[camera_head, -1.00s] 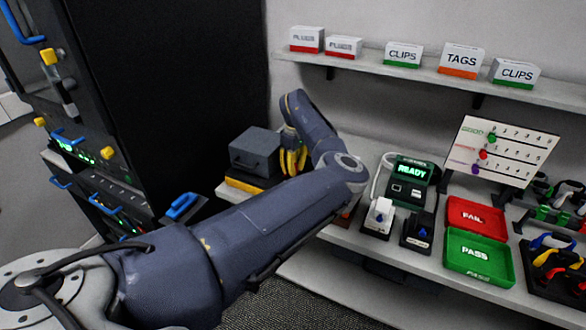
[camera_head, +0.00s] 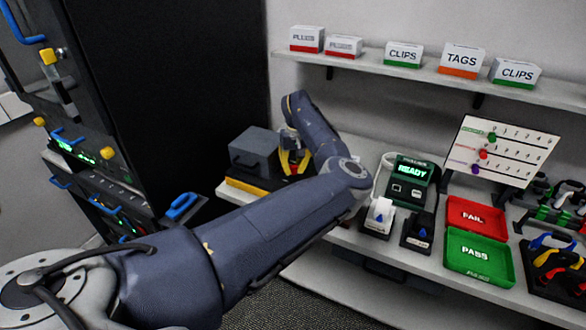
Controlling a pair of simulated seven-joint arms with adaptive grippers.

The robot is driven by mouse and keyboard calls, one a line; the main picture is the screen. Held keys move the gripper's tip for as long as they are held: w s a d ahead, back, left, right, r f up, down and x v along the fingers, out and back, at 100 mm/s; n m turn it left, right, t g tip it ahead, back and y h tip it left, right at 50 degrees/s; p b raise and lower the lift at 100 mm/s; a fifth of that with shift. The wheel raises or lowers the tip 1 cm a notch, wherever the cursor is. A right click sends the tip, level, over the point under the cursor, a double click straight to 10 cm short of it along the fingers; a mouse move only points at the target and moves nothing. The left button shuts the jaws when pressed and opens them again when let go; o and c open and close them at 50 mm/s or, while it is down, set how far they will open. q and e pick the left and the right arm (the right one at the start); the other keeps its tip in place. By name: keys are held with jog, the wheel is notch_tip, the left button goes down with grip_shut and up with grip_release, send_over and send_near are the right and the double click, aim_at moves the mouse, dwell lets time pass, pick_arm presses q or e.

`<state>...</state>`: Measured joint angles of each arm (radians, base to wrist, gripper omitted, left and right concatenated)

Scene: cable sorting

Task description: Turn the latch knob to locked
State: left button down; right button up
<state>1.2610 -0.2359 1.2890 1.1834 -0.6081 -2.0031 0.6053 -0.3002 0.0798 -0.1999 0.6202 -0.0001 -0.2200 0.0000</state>
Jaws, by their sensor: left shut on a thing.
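My left arm reaches across the view, and its gripper (camera_head: 293,158) points down beside a dark grey box (camera_head: 253,148) on a yellow base (camera_head: 256,188). The yellow fingers are close together around a small red and yellow part, which I take to be the latch knob (camera_head: 292,169). The gripper is shut on it, right of the box. The fingers hide most of the knob, so I cannot read its setting. My right gripper is not in view.
A tester reading READY (camera_head: 411,170), a red FAIL tray (camera_head: 476,214) and a green PASS tray (camera_head: 478,257) stand right on the bench. A tall black cabinet (camera_head: 190,100) stands at left. Label boxes line the upper shelf (camera_head: 430,72).

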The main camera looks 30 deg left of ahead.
aim_at(296, 165)
pick_arm(q)
jog(key=shift+d+f, duration=0.2)
jog(key=shift+d, duration=0.15)
jog(key=c, duration=1.5)
grip_release()
jog(key=o, duration=0.5)
jog(key=shift+a+r, duration=0.1)
jog(key=shift+c, duration=0.2)
notch_tip(296, 165, up, 12)
jog(key=shift+w+d, duration=0.25)
jog(key=shift+a, duration=0.1)
